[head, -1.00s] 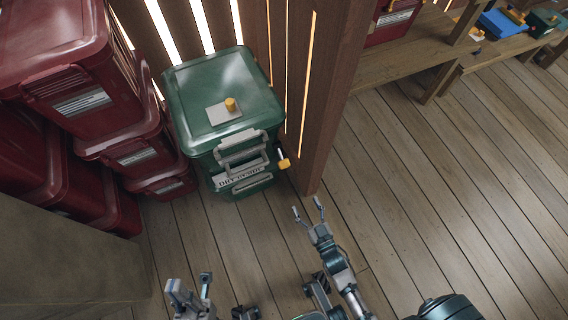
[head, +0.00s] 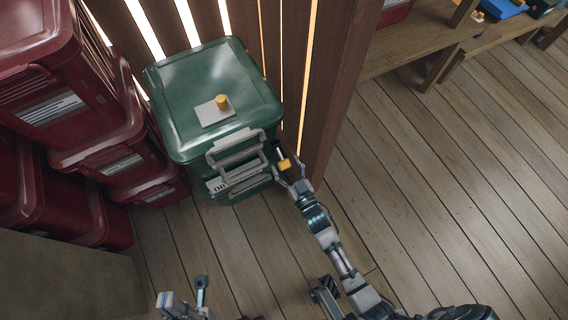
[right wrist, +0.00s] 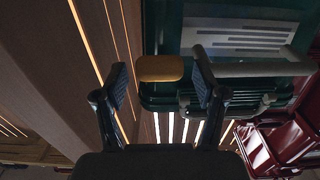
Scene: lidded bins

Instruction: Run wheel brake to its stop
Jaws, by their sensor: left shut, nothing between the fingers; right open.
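A green lidded bin (head: 215,85) stands against the slatted wall. A short lever with a yellow end (head: 284,164), which looks like the wheel brake, sticks out from its right side. My right gripper (head: 290,174) is open at this lever, one finger on either side of the yellow end. In the right wrist view the yellow end (right wrist: 160,68) lies between the spread fingers of the right gripper (right wrist: 160,82); contact cannot be told. A second yellow knob (head: 222,101) stands on a pale plate on the lid. My left gripper (head: 185,300) is shut and empty at the bottom edge.
Stacked red bins (head: 95,110) stand close on the left. A wooden post (head: 335,90) rises just right of the lever. A grey-brown block (head: 70,275) fills the lower left. The plank floor (head: 450,190) is clear on the right, below wooden shelves (head: 420,45).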

